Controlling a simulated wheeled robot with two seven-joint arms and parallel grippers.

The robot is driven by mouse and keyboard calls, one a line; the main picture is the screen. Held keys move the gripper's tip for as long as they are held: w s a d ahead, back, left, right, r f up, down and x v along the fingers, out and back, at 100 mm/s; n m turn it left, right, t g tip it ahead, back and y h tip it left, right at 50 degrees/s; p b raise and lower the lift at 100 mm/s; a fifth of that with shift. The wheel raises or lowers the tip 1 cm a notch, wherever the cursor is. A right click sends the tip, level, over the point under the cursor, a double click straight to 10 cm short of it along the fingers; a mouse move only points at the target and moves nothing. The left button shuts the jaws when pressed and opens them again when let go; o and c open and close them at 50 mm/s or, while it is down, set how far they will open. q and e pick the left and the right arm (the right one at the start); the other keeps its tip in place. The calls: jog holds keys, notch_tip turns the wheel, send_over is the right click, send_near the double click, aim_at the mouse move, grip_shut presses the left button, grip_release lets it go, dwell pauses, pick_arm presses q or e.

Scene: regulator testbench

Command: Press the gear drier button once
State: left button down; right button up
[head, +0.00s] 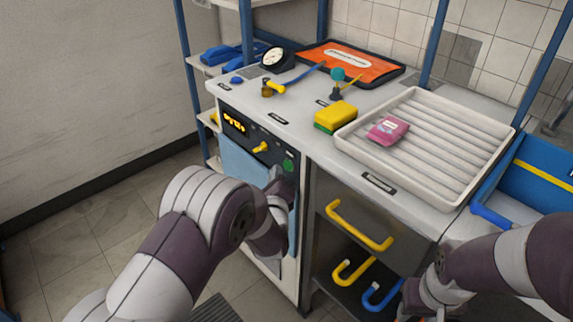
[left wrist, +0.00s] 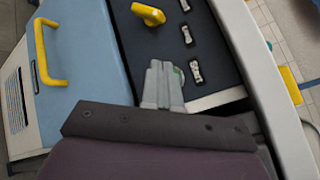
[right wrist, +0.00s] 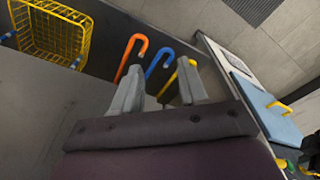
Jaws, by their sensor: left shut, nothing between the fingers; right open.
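The gear drier (head: 262,200) is a white unit with a light blue door and a dark control panel (head: 245,137). The panel has a lit orange display, a yellow knob (head: 261,147) and a round green button (head: 288,165) at its right end. My left gripper (head: 278,176) is shut and empty, right at the panel's lower right. In the left wrist view its fingertips (left wrist: 160,68) cover most of the green button (left wrist: 180,74); I cannot tell whether they touch it. My right gripper (right wrist: 157,88) is open and empty, in front of the cabinet at the right.
A white ribbed tray (head: 450,180) with a pink packet (head: 388,130) stands on the counter, beside a yellow sponge (head: 336,117). A yellow drawer handle (head: 355,232) and hooks (head: 353,272) stick out below. A blue bin (head: 545,165) is at the right.

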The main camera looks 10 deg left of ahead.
pick_arm(q)
jog(key=shift+s+a, duration=0.1)
jog(key=shift+s, duration=0.05)
jog(key=s+a+p, duration=0.1)
jog(key=s, duration=0.1)
jog(key=s+a, duration=0.1)
jog(key=a, duration=0.1)
jog(key=shift+s+p, duration=0.35)
jog(key=shift+s, duration=0.05)
dwell(0.7)
